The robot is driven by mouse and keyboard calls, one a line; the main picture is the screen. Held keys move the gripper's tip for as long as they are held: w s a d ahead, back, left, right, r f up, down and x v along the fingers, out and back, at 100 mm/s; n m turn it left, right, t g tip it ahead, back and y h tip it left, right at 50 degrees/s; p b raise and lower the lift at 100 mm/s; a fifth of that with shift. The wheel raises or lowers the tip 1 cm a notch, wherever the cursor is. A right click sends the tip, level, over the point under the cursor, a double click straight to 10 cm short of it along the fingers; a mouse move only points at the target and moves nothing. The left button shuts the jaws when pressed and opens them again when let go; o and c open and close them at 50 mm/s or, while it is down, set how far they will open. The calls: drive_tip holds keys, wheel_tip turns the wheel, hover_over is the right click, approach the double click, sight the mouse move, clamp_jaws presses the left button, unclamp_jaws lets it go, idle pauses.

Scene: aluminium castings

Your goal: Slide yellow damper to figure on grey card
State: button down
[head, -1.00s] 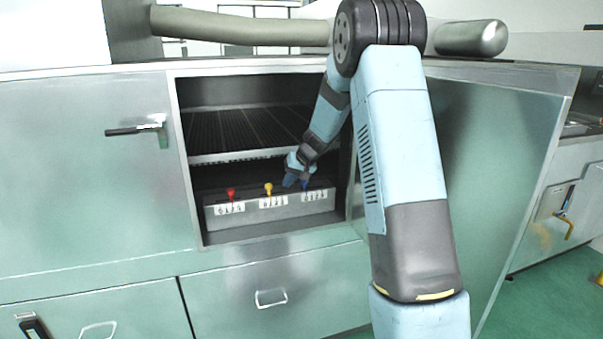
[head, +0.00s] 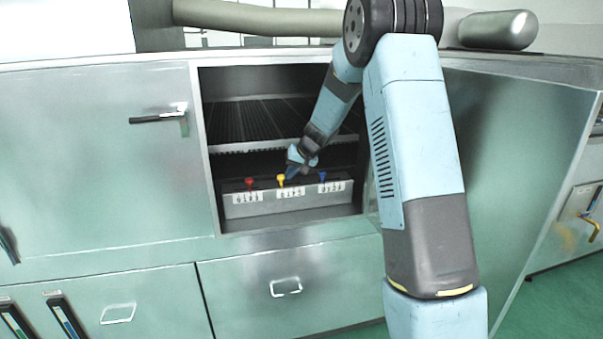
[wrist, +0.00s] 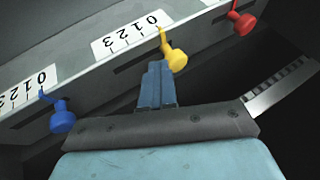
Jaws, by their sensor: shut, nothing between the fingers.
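The yellow damper (head: 281,180) is the middle of three knobs on a grey box inside the open cabinet. It also shows in the wrist view (wrist: 174,60), with its stem at the 0 end of its white scale card (wrist: 130,33). My gripper (head: 291,174) is shut and empty, close to the right of the yellow knob. In the wrist view its fingertips (wrist: 156,65) are right beside the yellow knob, on the blue knob's side; contact is hard to tell. I cannot make out a grey card with a figure in either view.
A red knob (head: 249,183) stands left of the yellow one and a blue knob (head: 322,176) right of it, each with its own white scale. A slatted rack (head: 255,146) lies above the box. The open cabinet door (head: 515,150) stands to the right.

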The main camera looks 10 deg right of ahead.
sight(303, 186)
drive_tip(key=shift+a, duration=0.4)
drive_tip(key=d, duration=0.5)
drive_tip(key=shift+s+r, duration=0.25)
drive_tip(key=s+r, duration=1.4)
drive_tip(key=r, duration=0.1)
drive_tip(key=s+r+h, duration=0.2)
drive_tip(key=s+h, duration=0.2)
drive_tip(key=s, duration=2.9)
drive_tip(key=shift+d+r+n+h, duration=0.25)
drive_tip(key=shift+d+n+h, duration=0.05)
